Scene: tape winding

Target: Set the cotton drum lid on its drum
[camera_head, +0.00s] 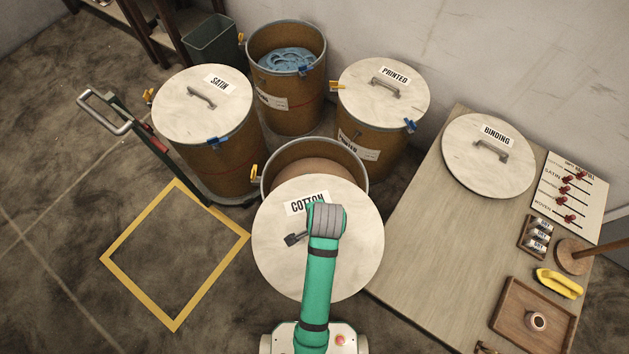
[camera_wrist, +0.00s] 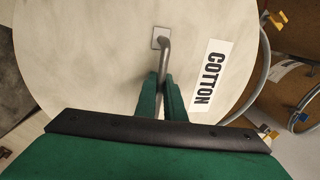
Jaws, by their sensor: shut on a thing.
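The cotton lid (camera_head: 345,255) is a round pale disc with a COTTON label and a bar handle. In the wrist view the lid (camera_wrist: 100,60) fills much of the picture, and my gripper (camera_wrist: 160,88) is shut on its handle (camera_wrist: 163,55). In the head view my green arm covers part of the lid and the gripper's fingers are hidden. The cotton drum (camera_head: 270,176) stands open behind the lid, with brown contents (camera_head: 312,172) showing. The lid overlaps the drum's near side in the picture. Its height above the rim is hard to tell.
Drums with satin (camera_head: 203,104) and printed (camera_head: 383,94) lids stand behind, beside an open drum (camera_head: 288,60) of blue material. The table (camera_head: 430,230) at right holds the binding lid (camera_head: 488,155), a slider board (camera_head: 572,195) and a tray (camera_head: 510,315). A yellow floor square (camera_head: 140,290) is empty.

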